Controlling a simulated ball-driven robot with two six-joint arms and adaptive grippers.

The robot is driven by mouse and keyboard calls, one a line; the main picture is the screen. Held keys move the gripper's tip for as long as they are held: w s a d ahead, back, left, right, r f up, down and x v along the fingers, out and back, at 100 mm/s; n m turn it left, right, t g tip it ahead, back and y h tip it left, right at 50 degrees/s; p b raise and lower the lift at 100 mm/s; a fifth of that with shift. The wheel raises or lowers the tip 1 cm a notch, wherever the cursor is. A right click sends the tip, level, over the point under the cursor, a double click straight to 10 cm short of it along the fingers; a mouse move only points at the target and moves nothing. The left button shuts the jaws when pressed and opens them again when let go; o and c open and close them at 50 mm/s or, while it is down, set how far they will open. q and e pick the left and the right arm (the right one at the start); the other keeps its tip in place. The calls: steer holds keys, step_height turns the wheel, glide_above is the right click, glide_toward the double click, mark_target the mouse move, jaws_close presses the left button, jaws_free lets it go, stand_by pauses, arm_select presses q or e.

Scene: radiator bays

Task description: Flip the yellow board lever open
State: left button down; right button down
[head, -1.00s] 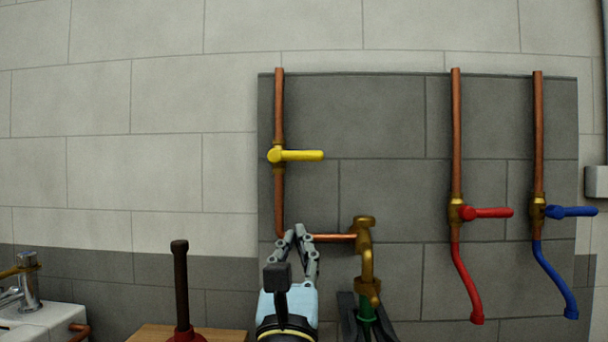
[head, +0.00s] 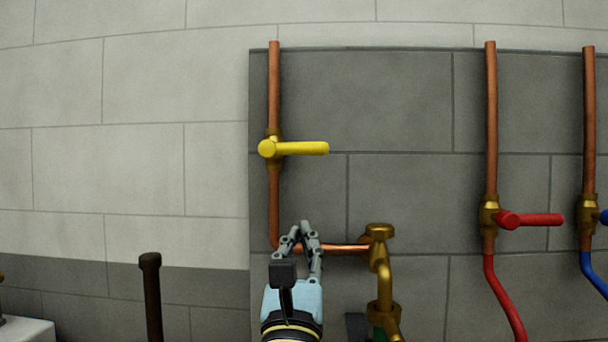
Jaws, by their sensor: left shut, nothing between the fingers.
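The yellow lever (head: 302,148) sits on a brass valve on the vertical copper pipe (head: 274,90) at the left of the grey board (head: 400,105). The lever lies level and points right, across the pipe. My left gripper (head: 304,228) is below the lever, in front of the pipe's bend, with its fingers pointing up and their tips together. It is shut and empty, apart from the lever. My right gripper is not in view.
A brass tap (head: 380,265) stands close to the right of my left gripper. A red lever (head: 530,220) and a partly cut-off blue lever (head: 604,217) are farther right. A dark plunger handle (head: 151,295) rises at lower left. The board between the yellow and red levers is clear.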

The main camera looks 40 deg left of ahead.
mark_target(294, 149)
arm_select(q)
steer(key=s+d+r+p+x, duration=0.1)
steer(key=r+p+x, duration=0.1)
steer(key=p+x, duration=0.5)
steer(key=x, duration=0.6)
steer(key=shift+r, duration=0.1)
steer(key=shift+d+r+n+g+y+b, duration=0.15)
steer(key=shift+n+g+y+b, duration=0.3)
steer(key=shift+n, duration=0.25)
